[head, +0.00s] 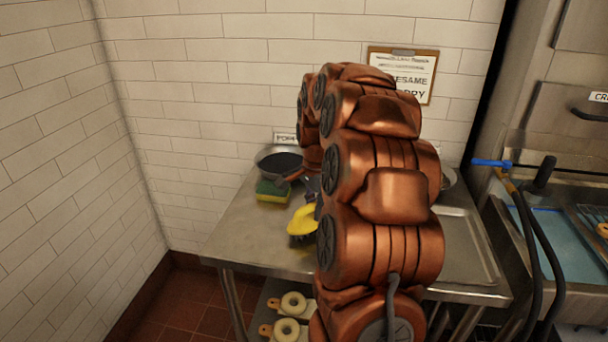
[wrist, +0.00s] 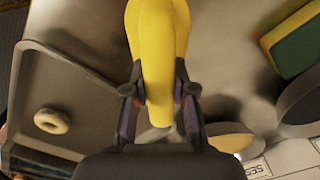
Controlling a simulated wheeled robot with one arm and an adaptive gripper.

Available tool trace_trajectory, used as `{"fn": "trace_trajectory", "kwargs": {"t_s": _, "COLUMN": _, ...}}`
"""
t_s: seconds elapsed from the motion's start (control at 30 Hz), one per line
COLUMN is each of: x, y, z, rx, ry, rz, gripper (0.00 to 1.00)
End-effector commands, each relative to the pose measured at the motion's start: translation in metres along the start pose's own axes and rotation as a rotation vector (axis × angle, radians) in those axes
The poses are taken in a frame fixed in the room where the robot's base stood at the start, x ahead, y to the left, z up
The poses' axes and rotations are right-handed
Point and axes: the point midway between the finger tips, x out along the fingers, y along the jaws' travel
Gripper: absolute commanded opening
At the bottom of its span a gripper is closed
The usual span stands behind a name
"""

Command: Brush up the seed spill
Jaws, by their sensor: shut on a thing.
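A yellow brush (head: 303,220) with dark bristles is at the left part of the steel table (head: 252,238), bristles downward. My gripper (head: 313,190) is partly hidden behind my arm in the head view. In the wrist view my gripper (wrist: 159,75) is shut on the brush's yellow handle (wrist: 157,30), one finger on each side. Whether the bristles touch the table cannot be told. I cannot make out the seed spill in either view; my arm hides much of the table.
A green and yellow sponge (head: 272,191) lies left of the brush. A dark-filled bowl (head: 279,161) stands behind it by the wall. A metal tray (head: 468,240) is on the right; the wrist view shows a bagel (wrist: 52,121) on a tray.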

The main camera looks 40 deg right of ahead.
Motion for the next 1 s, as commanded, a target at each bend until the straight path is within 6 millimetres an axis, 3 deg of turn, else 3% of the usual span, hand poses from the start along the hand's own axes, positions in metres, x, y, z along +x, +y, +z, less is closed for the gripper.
{"fn": "trace_trajectory", "kwargs": {"t_s": 0.17, "x": -0.001, "y": -0.005, "z": -0.009, "rx": -0.004, "ry": 0.0, "rz": 0.0, "gripper": 0.0}}
{"fn": "trace_trajectory", "kwargs": {"t_s": 0.3, "x": -0.028, "y": -0.006, "z": -0.008, "rx": -0.007, "ry": 0.002, "rz": -0.005, "gripper": 0.0}}
{"fn": "trace_trajectory", "kwargs": {"t_s": 1.0, "x": -0.083, "y": -0.007, "z": -0.002, "rx": -0.016, "ry": -0.001, "rz": 0.001, "gripper": 0.0}}
